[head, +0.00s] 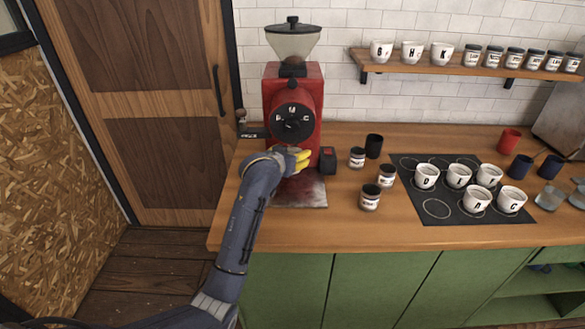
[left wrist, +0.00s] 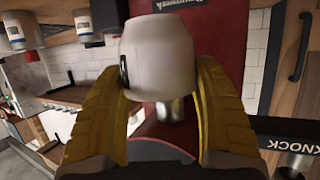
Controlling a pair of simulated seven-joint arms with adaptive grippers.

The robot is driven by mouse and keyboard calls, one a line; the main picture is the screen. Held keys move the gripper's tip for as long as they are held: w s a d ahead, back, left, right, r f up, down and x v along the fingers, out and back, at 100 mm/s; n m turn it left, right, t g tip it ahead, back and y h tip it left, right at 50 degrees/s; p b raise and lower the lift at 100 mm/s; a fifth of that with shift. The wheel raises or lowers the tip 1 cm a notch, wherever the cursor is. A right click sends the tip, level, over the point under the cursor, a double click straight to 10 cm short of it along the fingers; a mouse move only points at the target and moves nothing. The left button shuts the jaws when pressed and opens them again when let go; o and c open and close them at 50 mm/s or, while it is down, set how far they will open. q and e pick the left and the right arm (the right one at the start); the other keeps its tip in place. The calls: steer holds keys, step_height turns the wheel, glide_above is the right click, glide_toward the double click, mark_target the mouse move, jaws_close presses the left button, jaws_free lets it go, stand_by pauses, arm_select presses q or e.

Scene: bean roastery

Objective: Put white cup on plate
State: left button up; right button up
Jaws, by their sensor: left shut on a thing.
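My left gripper (head: 299,158), with yellow fingers, is at the front of the red grinder, below its round dial. In the left wrist view its fingers (left wrist: 165,110) are shut around a white cup (left wrist: 160,60), which has a dark mark on one side. The cup is mostly hidden in the head view. A metal spout (left wrist: 172,110) shows close behind the cup. A black mat (head: 459,211) on the counter carries several white lettered cups (head: 459,176) in ringed places. Its front-left ring (head: 437,208) is empty. My right gripper is not in view.
The red grinder (head: 312,92) stands on the wooden counter (head: 400,240). Labelled jars (head: 370,198) and a black cup (head: 374,146) stand between grinder and mat. Red and dark blue cups (head: 509,140) are at the right. A wall shelf (head: 440,67) holds cups and jars.

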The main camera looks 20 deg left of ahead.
arm_select(q)
steer(key=shift+w+a+r, duration=0.1)
steer(key=shift+w+a, duration=0.15)
steer(key=shift+w, duration=0.6)
step_height(320, 180, down, 2)
steer(key=shift+w+f, duration=0.1)
steer(key=shift+f, duration=2.05)
steer(key=shift+w+a+f, duration=0.1)
steer(key=shift+w+f, duration=0.1)
steer(key=shift+f, duration=0.2)
steer(key=shift+f, duration=0.15)
steer(key=o, duration=1.3)
steer(key=shift+o, duration=0.2)
